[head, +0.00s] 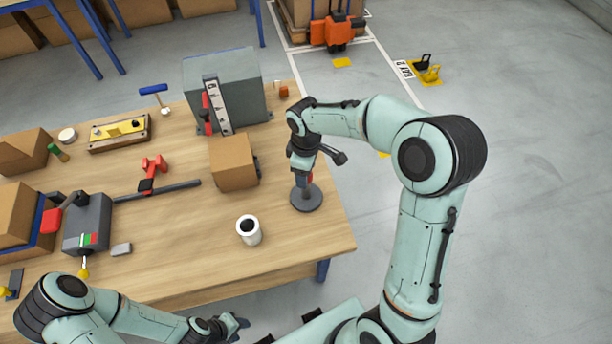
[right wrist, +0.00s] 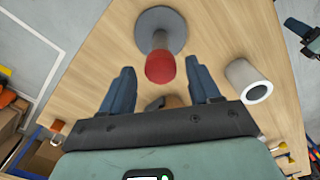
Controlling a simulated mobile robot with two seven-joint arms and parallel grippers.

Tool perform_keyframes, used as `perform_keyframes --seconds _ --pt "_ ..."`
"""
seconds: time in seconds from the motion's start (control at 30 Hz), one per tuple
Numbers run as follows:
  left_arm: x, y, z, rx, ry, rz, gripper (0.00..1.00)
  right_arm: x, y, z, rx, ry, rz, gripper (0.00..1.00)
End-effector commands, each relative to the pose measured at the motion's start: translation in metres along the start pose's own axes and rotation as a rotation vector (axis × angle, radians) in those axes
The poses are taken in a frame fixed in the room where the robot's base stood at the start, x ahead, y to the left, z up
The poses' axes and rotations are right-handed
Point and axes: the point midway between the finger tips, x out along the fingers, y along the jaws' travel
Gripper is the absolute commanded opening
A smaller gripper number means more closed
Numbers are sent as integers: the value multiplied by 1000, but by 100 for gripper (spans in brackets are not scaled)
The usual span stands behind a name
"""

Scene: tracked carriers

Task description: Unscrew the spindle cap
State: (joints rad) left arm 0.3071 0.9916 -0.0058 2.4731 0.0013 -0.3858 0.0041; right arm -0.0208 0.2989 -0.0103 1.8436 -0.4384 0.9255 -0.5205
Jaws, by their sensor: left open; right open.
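The spindle stands upright on a round grey base (head: 306,198) near the table's right edge. Its red cap (right wrist: 160,70) shows in the right wrist view, above the grey post. My right gripper (head: 304,172) is over the spindle in the head view, pointing down, and hides most of the post and cap. In the right wrist view its two blue fingers are open, one on each side of the cap, with gaps visible; I cannot tell the height between them. My left gripper (head: 238,322) is open and empty beyond the table's front edge.
A white cylinder with a dark top (head: 248,230) stands left of the spindle. A cardboard box (head: 232,162) and a grey machine box (head: 240,90) are behind it. A red clamp (head: 153,172), a grey device (head: 87,222) and cartons fill the left side. The table's front right is clear.

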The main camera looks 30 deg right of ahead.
Motion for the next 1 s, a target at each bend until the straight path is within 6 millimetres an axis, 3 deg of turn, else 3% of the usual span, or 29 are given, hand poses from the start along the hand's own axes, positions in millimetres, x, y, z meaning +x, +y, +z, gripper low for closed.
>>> perform_keyframes --seconds 0.3,0.63,1.0 --pt "17 -9 10 -5 -13 -5 43 3 -1 1 516 -1 -1 62" --pt "21 -12 12 -6 -17 -6 43 2 0 0 780 -1 0 62" --pt "29 -16 16 -8 -22 -8 43 2 -1 0 1369 -1 0 62"
